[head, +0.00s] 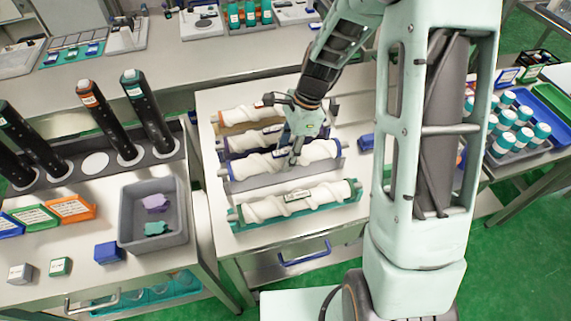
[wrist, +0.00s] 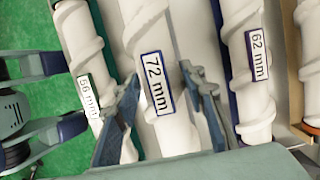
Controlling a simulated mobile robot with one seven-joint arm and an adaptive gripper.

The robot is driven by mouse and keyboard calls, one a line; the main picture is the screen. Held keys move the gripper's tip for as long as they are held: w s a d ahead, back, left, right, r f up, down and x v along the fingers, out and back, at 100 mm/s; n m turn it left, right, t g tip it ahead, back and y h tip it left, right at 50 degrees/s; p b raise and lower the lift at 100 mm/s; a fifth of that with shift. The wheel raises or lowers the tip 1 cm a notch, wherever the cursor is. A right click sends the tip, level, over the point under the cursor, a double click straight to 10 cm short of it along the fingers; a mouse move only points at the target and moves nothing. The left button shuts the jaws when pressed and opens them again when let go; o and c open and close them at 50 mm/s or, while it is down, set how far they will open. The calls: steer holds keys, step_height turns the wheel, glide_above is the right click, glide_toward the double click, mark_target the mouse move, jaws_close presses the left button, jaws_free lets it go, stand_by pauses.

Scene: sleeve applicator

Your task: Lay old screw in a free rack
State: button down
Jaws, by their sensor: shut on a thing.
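My gripper (head: 293,161) is shut on the white spiral screw labelled 72 mm (wrist: 147,35). Its two fingers (wrist: 160,78) are on either side of the screw near the label. In the head view this screw (head: 252,166) lies lengthwise at the grey rack (head: 245,183); I cannot tell whether it rests in it or is just above. The 66 mm screw (wrist: 78,32) lies in the green rack (head: 330,206), nearest the front. The 62 mm screw (wrist: 240,15) lies in the blue rack (head: 232,152) behind. Another white screw (head: 237,116) lies in the orange rack farthest back.
A grey bin (head: 128,240) with purple and teal pieces stands on the left bench beside tall black tubes (head: 97,118). A blue box (head: 366,142) sits right of the racks. A tray of teal-capped jars (head: 515,140) is farther right. A narrow bare strip borders the racks.

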steer(key=shift+w+f, duration=0.3)
steer(key=shift+f, duration=0.05)
steer(key=shift+w+f+b, duration=0.15)
steer(key=shift+f+b, duration=0.65)
steer(key=shift+f, duration=0.1)
steer(key=shift+w+f+b, duration=0.15)
steer(key=shift+f+b, duration=0.6)
steer(key=shift+f, duration=0.1)
steer(key=shift+f, duration=0.15)
steer(key=c, duration=1.2)
jaws_free()
steer(key=shift+c, duration=0.2)
steer(key=v, duration=1.2)
steer(key=shift+b, duration=0.3)
steer(key=shift+s, duration=0.1)
